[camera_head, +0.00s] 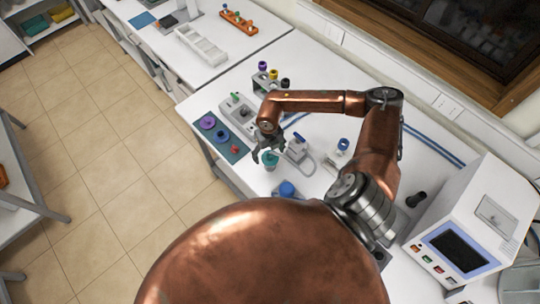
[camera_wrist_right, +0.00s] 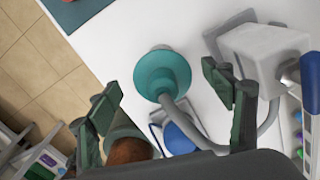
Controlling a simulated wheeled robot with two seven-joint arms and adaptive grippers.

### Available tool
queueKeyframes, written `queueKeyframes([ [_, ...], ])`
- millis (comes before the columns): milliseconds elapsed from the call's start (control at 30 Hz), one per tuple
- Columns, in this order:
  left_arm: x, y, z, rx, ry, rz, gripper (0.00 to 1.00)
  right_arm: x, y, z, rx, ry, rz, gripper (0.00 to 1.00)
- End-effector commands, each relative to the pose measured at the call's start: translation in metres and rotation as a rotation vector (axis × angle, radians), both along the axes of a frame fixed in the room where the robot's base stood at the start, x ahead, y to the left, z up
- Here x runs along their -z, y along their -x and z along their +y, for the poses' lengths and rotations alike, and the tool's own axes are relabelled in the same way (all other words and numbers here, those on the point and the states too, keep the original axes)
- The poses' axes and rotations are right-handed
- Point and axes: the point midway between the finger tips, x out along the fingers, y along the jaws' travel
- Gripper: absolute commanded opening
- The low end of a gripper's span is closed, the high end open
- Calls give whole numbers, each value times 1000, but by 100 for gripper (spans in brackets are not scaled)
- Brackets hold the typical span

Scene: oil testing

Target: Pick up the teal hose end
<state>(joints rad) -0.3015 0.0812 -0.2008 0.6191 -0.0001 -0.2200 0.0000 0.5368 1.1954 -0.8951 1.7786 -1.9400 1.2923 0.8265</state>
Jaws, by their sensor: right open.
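The teal hose end (camera_head: 270,162) is a round, flanged cap near the front edge of the white table. In the right wrist view the teal hose end (camera_wrist_right: 160,72) has a grey hose running from its underside. My right gripper (camera_head: 265,150) is open above it. In the right wrist view the open fingers of the right gripper (camera_wrist_right: 163,80) stand wide on either side of the hose end, with visible gaps. The hose end appears beyond the fingertips, and I see no contact. My left gripper is not in view.
A grey-white device (camera_head: 297,148) stands close right of the hose end. A blue-capped item (camera_head: 287,189) is nearer the front. A dark teal mat (camera_head: 232,156) with coloured pieces lies left. A rack (camera_head: 265,84) of capped bottles stands behind. A white instrument (camera_head: 475,225) stands far right.

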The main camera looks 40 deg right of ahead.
Motion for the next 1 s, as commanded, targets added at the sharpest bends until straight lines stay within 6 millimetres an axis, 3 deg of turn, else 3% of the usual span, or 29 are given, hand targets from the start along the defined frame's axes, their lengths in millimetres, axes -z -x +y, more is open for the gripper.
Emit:
queueKeyframes([
  [333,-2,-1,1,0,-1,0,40,10,2,-1,2,1,1,74],
  [1000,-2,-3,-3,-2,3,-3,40,10,2,-2,3,1,1,27],
])
